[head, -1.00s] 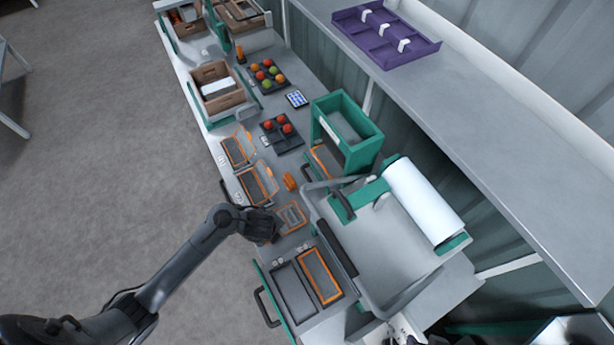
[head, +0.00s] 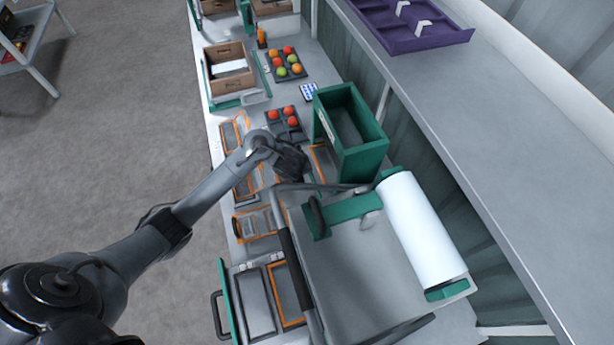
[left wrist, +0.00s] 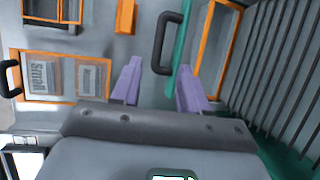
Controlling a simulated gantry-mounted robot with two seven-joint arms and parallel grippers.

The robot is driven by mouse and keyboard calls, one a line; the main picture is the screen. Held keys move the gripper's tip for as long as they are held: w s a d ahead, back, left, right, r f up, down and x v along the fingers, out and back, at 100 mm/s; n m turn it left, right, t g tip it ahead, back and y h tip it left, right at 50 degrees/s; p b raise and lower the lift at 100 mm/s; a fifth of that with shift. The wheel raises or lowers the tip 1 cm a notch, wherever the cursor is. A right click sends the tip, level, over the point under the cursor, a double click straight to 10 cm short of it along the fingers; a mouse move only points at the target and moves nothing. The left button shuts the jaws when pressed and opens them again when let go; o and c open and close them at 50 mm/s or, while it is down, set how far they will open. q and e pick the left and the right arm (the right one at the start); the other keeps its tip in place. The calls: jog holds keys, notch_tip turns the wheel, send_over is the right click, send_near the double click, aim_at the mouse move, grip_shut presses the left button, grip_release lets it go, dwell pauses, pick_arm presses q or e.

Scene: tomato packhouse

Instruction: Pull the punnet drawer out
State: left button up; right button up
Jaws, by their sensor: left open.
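A green punnet box (head: 350,165) stands at the back of the bench, with an orange-rimmed punnet (head: 320,160) low at its left side. In the left wrist view, a dark handle (left wrist: 163,42) sits on a green drawer front (left wrist: 183,52). An orange-rimmed punnet (left wrist: 218,45) shows behind that front. My left gripper (head: 294,164) is beside the box and partly covers the drawer in the head view. Its two purple fingers (left wrist: 158,68) are open and empty, with the handle just ahead between them. My right gripper is out of view.
Orange-edged clear trays (left wrist: 60,76) lie beside my left gripper. An orange block (left wrist: 125,16) is near the handle. The wrapping machine with its white roll (head: 422,230) stands close on the right. A tray of tomatoes (head: 283,125) lies beyond. A shelf (head: 500,150) overhangs the right.

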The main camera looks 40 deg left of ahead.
pick_arm(q)
jog(key=b+x, duration=0.5)
jog(key=x, duration=0.5)
jog(key=shift+s+a+b, duration=0.1)
jog(key=shift+s+b, duration=0.05)
jog(key=shift+b, duration=0.2)
jog(key=shift+w+a+f, duration=0.1)
jog(key=shift+w+f, duration=0.15)
jog(key=shift+f, duration=0.2)
grip_shut()
